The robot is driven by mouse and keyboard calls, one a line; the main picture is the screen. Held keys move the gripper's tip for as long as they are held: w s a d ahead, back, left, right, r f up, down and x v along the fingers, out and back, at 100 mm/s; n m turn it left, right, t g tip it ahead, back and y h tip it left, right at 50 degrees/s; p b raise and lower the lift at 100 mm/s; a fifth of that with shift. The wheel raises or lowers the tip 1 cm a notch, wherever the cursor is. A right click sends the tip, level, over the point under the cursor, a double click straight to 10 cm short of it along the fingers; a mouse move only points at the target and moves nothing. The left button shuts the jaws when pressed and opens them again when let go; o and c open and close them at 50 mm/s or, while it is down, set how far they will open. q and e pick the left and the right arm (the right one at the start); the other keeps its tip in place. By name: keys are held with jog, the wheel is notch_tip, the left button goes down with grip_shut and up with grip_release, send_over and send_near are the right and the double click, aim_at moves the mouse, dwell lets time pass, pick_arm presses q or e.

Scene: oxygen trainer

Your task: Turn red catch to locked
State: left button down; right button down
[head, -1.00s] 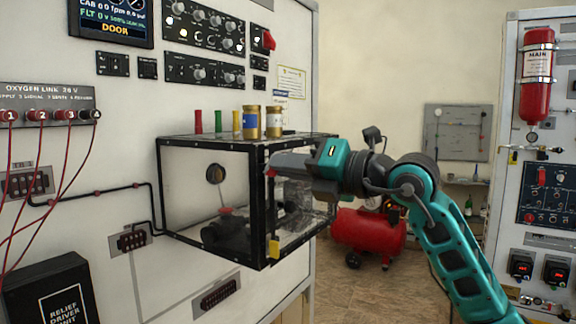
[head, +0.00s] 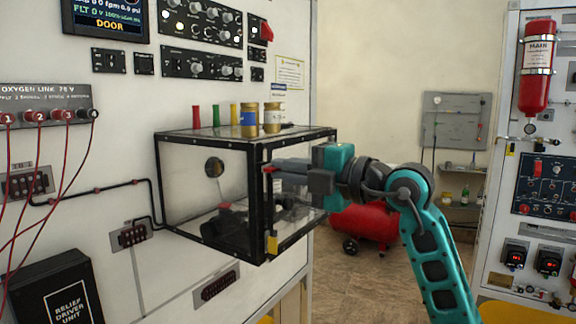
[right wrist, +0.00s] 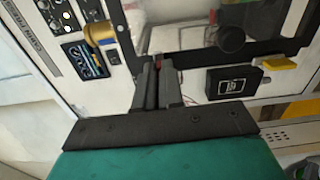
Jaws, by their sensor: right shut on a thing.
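The red catch (head: 267,170) is a small red piece on the black front frame of the clear box (head: 205,142). A bit of red also shows just beyond my fingertips in the right wrist view (right wrist: 157,57). My right gripper (head: 275,168) reaches in from the right, level, with its fingertips at the red catch. Its two dark fingers also show close together in the right wrist view (right wrist: 157,75). It is shut on the red catch, which the fingers largely hide. How far the catch is turned cannot be told. My left gripper is out of view.
Gold-lidded jars (head: 272,117) and several coloured tubes (head: 196,117) stand on the box. A yellow piece (head: 272,243) sits low on the front frame. A red compressor tank (head: 365,226) stands on the floor behind my arm. Red cables (head: 68,160) hang at the left.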

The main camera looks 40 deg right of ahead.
dwell(0.6)
jog(key=c, duration=1.3)
grip_release()
jog(key=shift+o, duration=0.2)
jog(key=b+v, duration=0.2)
jog(key=v, duration=1.1)
jog(key=shift+b, duration=0.35)
jog(key=shift+w+a, duration=0.1)
